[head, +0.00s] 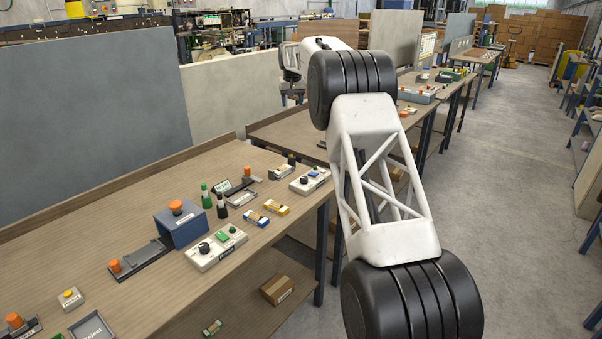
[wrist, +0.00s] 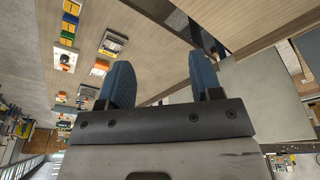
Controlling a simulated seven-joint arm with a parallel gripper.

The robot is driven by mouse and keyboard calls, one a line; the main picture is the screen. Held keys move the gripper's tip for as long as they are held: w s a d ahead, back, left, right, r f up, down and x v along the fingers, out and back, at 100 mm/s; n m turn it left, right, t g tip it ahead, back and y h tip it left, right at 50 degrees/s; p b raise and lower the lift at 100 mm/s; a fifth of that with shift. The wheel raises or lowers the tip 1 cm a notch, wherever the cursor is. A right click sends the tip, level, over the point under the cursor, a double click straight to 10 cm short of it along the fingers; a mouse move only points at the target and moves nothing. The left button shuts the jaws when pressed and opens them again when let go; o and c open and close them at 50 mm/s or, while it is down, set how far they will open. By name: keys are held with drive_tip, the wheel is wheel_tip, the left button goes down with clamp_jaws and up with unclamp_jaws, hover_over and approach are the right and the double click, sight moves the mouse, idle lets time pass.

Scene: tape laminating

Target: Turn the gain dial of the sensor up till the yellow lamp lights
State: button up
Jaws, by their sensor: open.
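My gripper (wrist: 159,64) shows in the wrist view as two blue fingers standing apart, with nothing between them. In the head view it is not seen; only my arm shows. I cannot tell for sure which device is the sensor. A white box with a black dial and a green part (head: 216,248) lies near the table's front edge in the head view. A second pale box with a black dial (head: 310,181) lies farther back at the right corner. A grey box with a yellow top (head: 70,298) sits at the lower left. No lit yellow lamp can be made out.
The wooden table (head: 110,215) also holds a blue box with an orange knob (head: 181,222), green and black bottles (head: 206,196), and small yellow (head: 276,207) and blue blocks. A grey panel (head: 95,120) stands behind.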

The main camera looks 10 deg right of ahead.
sight(304, 177)
drive_tip(key=s+d+f+n, duration=0.1)
drive_tip(key=s+f, duration=0.4)
drive_tip(key=f, duration=0.1)
drive_tip(key=s+d+f+n+g, duration=0.1)
drive_tip(key=s+f+n, duration=0.1)
drive_tip(key=s+f, duration=0.3)
drive_tip(key=s+f+n+g, duration=0.1)
drive_tip(key=s+f, duration=0.4)
drive_tip(key=f, duration=0.2)
drive_tip(key=shift+d+f, duration=0.25)
drive_tip(key=shift+d, duration=0.15)
drive_tip(key=shift+f, duration=0.1)
drive_tip(key=shift+f, duration=3.8)
drive_tip(key=c, duration=0.9)
